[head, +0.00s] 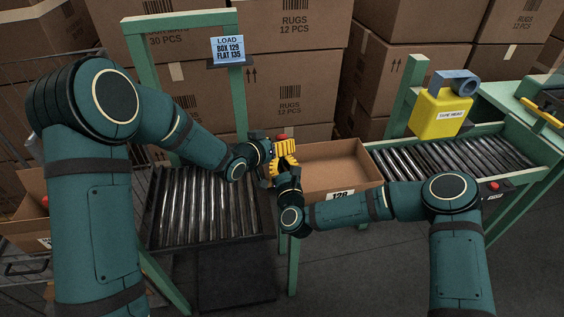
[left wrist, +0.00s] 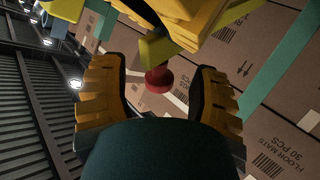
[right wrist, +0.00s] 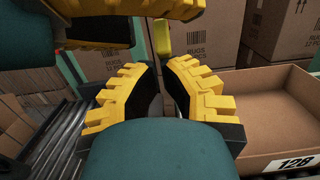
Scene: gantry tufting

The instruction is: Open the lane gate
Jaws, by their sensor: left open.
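A round red knob (head: 281,136) shows at the upper edge of the cluster of yellow fingers in the head view. In the left wrist view the red knob (left wrist: 158,79) lies between the spread fingers of my left gripper (left wrist: 160,80), apart from both. The left gripper (head: 262,152) is open. My right gripper (head: 286,163) is close beside it. In the right wrist view its tips (right wrist: 159,68) stand close with a narrow gap, and I cannot tell whether they hold anything. A small yellow piece (right wrist: 163,38) shows beyond them. The gate itself is mostly hidden by the grippers.
A roller conveyor (head: 205,205) lies left of the grippers. An open carton marked 128 (head: 340,160) sits right of them, before another roller section (head: 450,158). A yellow unit (head: 440,112) hangs over that section. Stacked cartons (head: 290,60) fill the back.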

